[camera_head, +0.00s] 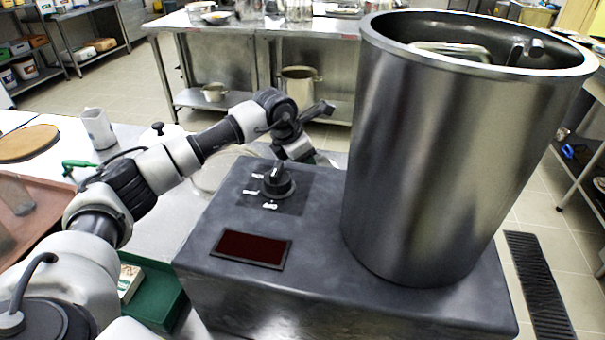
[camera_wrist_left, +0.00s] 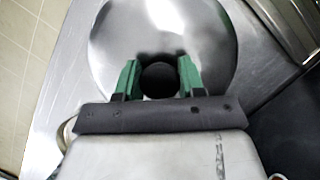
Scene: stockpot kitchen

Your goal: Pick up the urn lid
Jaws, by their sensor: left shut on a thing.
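The urn lid (camera_wrist_left: 205,35) is a round, shiny steel disc with a black knob (camera_wrist_left: 158,80) in the left wrist view. My left gripper (camera_wrist_left: 158,72) has its green fingers on either side of the knob and is shut on it. In the head view my left arm reaches behind the dark base, and the gripper (camera_head: 318,158) is mostly hidden there. A pale round edge shows beneath the arm; I cannot tell for sure that it is the lid. The tall steel urn (camera_head: 430,160) stands open-topped on the base. My right gripper is not in view.
The dark base (camera_head: 320,275) carries a black dial (camera_head: 277,180) and a dark red panel (camera_head: 251,248). A white jug (camera_head: 98,128), a round wooden board (camera_head: 25,143) and a green crate (camera_head: 160,300) are at the left. A steel table (camera_head: 250,28) stands farther back.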

